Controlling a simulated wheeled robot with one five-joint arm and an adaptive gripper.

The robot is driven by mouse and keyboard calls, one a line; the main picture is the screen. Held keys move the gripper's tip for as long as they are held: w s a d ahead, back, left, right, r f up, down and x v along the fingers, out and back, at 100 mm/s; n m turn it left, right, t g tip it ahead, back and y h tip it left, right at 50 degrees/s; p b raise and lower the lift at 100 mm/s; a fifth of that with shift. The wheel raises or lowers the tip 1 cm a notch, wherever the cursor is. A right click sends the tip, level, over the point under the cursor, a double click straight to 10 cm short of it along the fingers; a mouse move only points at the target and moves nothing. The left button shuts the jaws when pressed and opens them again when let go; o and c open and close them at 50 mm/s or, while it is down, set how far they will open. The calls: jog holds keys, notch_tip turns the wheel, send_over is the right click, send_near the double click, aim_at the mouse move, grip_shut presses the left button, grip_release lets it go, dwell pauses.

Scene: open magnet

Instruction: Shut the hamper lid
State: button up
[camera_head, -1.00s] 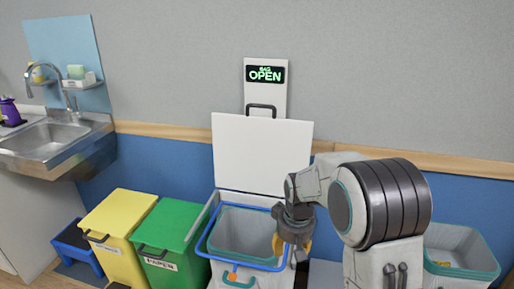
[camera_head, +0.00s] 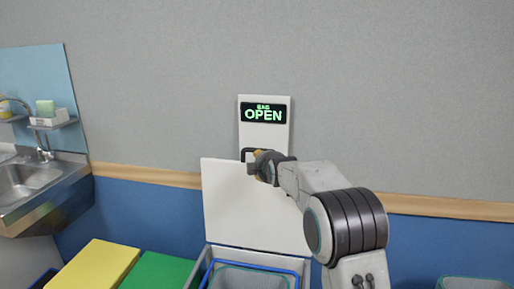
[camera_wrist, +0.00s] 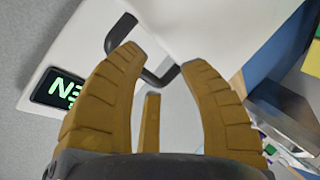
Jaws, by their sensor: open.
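The white hamper lid (camera_head: 250,212) stands open and upright above the hamper, close to the wall. The hamper (camera_head: 205,262) shows only its upper part, with a blue-rimmed grey liner (camera_head: 252,277). A black handle (camera_head: 246,153) juts from the lid's top edge and is partly hidden by my gripper (camera_head: 254,168). In the wrist view, the handle (camera_wrist: 113,35) lies by the tips of my open tan fingers (camera_wrist: 162,65), partly behind one finger. The lid (camera_wrist: 215,25) shows beyond them. I cannot tell whether the fingers touch the handle.
A white panel with a green "OPEN" sign (camera_head: 263,113) is on the wall behind the lid. Yellow (camera_head: 95,268) and green (camera_head: 155,270) bins stand to the left, beyond them a sink (camera_head: 30,180). Another bin (camera_head: 465,283) stands at lower right.

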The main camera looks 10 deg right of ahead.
jog(key=shift+w+r+n+t+p, duration=0.3)
jog(key=shift+w+n+p, duration=0.5)
jog(key=shift+w, duration=0.5)
jog(key=shift+w+r+n+t+p, duration=0.3)
jog(key=shift+w+n+p, duration=0.5)
jog(key=shift+w, duration=0.55)
jog(key=shift+w+r+n+t+p, duration=0.25)
jog(key=shift+w+n+p, duration=0.55)
jog(key=shift+w, duration=0.5)
jog(key=shift+o, duration=0.3)
jog(key=shift+f, duration=0.1)
grip_shut()
